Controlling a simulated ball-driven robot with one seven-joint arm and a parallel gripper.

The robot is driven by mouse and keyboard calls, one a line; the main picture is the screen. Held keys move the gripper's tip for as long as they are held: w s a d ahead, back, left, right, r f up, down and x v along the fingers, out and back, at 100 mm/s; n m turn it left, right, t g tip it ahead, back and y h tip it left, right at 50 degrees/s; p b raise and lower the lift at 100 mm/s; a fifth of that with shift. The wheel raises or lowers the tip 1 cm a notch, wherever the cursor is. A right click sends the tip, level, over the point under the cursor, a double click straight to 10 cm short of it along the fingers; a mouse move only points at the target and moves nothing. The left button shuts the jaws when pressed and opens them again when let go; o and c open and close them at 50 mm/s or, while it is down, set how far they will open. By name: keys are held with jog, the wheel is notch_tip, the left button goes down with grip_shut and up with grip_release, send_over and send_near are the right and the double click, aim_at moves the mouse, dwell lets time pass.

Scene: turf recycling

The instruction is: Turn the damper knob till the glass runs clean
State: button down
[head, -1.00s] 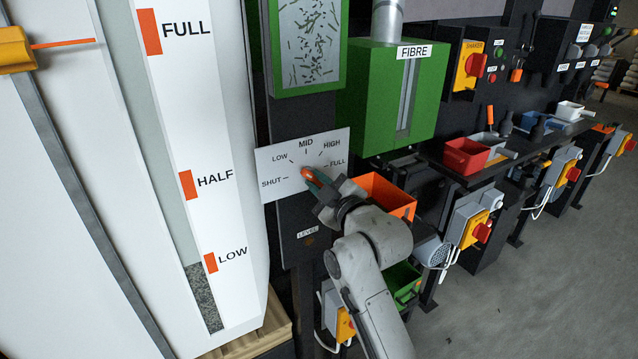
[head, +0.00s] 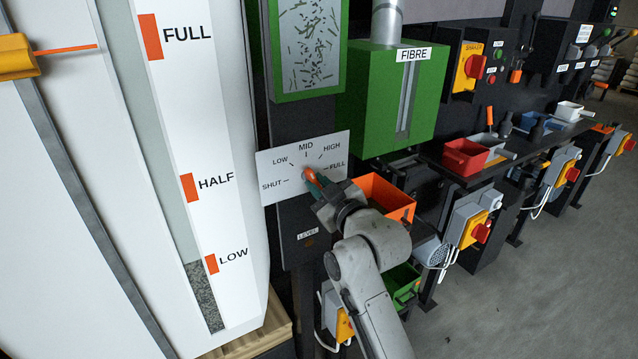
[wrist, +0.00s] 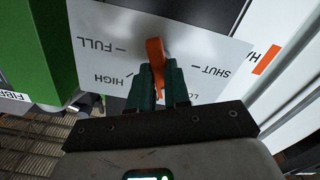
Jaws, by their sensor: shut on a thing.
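The orange damper knob (head: 308,173) is on a white dial plate (head: 272,166) marked SHUT, LOW, MID, HIGH and FULL. My gripper (head: 317,183) reaches it from the lower right, its green fingers closed around it. In the wrist view the knob (wrist: 155,52) stands nearly upright in the picture between the fingertips (wrist: 158,85). The MID mark is hidden there behind my gripper; which end of the knob points is hard to tell. The glass (head: 310,45), in a green frame above the dial, shows many dark green strands and small dark bits.
A green FIBRE box (head: 390,100) stands right of the glass, with an orange bin (head: 387,195) below it. A tall white gauge (head: 190,130) marked FULL, HALF and LOW stands at left, with grey grains low in its strip. Open floor lies at lower right.

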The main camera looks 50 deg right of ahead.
jog(key=shift+m+p, duration=0.65)
jog(key=shift+m, duration=1.55)
jog(key=c, duration=1.1)
grip_release()
jog(key=shift+s, duration=0.1)
jog(key=shift+b+v, duration=0.9)
jog(key=shift+v, duration=4.4)
